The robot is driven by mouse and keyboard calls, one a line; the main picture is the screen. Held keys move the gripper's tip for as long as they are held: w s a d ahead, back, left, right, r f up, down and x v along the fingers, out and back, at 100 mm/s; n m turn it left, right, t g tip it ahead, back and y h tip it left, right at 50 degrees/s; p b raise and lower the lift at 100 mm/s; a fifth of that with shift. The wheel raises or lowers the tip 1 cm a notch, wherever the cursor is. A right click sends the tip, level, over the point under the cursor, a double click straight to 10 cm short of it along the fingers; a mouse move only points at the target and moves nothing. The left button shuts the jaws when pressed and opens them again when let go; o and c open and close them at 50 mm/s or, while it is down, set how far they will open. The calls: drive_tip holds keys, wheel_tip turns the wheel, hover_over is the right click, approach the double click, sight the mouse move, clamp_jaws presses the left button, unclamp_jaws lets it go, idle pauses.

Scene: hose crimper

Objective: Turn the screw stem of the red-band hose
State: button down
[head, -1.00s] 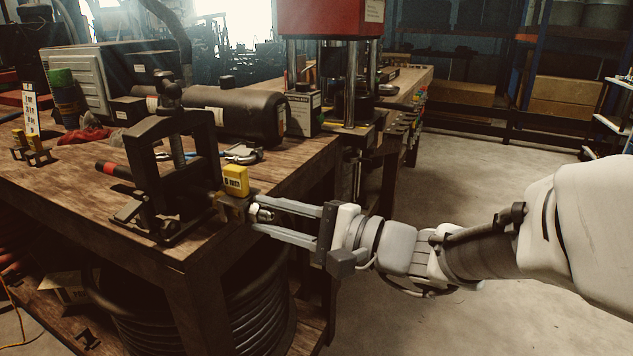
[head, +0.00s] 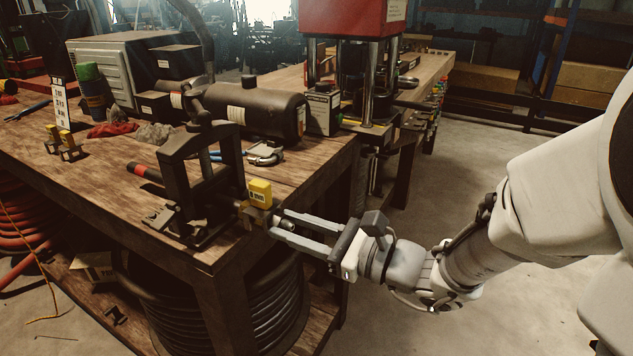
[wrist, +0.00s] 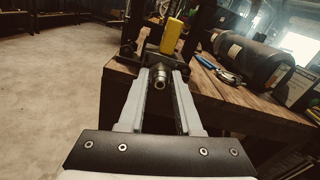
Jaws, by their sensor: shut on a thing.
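The hose with the red band (head: 137,170) lies through a dark clamp frame (head: 172,178) at the bench corner. On the near side of the clamp is a fixture with a yellow block (head: 260,191) on top. A short metal screw stem (head: 276,219) sticks out of it towards me. My gripper (head: 277,226) is shut on the stem, with one finger on each side. In the wrist view the stem's round, hollow end (wrist: 160,84) shows between the fingertips (wrist: 159,74). The join of the stem and hose is hidden inside the fixture.
A black cylinder (head: 262,112) and a blue-handled tool (head: 264,153) lie behind the clamp. A red press (head: 352,18) stands further back. Coiled hose (head: 265,300) sits below the bench top (head: 110,190). Open floor (head: 480,170) lies to the right.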

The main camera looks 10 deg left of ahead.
drive_tip(key=m+p, duration=0.2)
drive_tip(key=m, duration=0.1)
drive_tip(key=m+p, duration=0.2)
drive_tip(key=p, duration=0.1)
drive_tip(key=shift+r+m+p, duration=0.2)
drive_tip(key=shift+m+p, duration=0.1)
drive_tip(key=shift+m, duration=0.1)
drive_tip(key=m+p, duration=0.5)
drive_tip(key=p, duration=0.1)
drive_tip(key=shift+p, duration=0.35)
drive_tip(key=m+p, duration=0.5)
drive_tip(key=p, duration=0.2)
drive_tip(key=shift+d+r+m, duration=0.1)
drive_tip(key=shift+m, duration=0.3)
drive_tip(key=m+p, duration=0.5)
drive_tip(key=p, duration=0.2)
drive_tip(key=m+p, duration=0.3)
drive_tip(key=m, duration=0.1)
drive_tip(key=shift+m+p, duration=0.4)
drive_tip(key=m+p, duration=0.2)
drive_tip(key=m, duration=0.3)
drive_tip(key=shift+f+p, duration=0.25)
drive_tip(key=shift+p, duration=0.15)
drive_tip(key=m+p, duration=0.1)
drive_tip(key=m, duration=0.4)
drive_tip(key=shift+f+m, duration=0.1)
drive_tip(key=shift+m, duration=0.3)
drive_tip(key=m, duration=0.4)
drive_tip(key=shift+m+p, duration=0.35)
drive_tip(key=shift+m, duration=0.05)
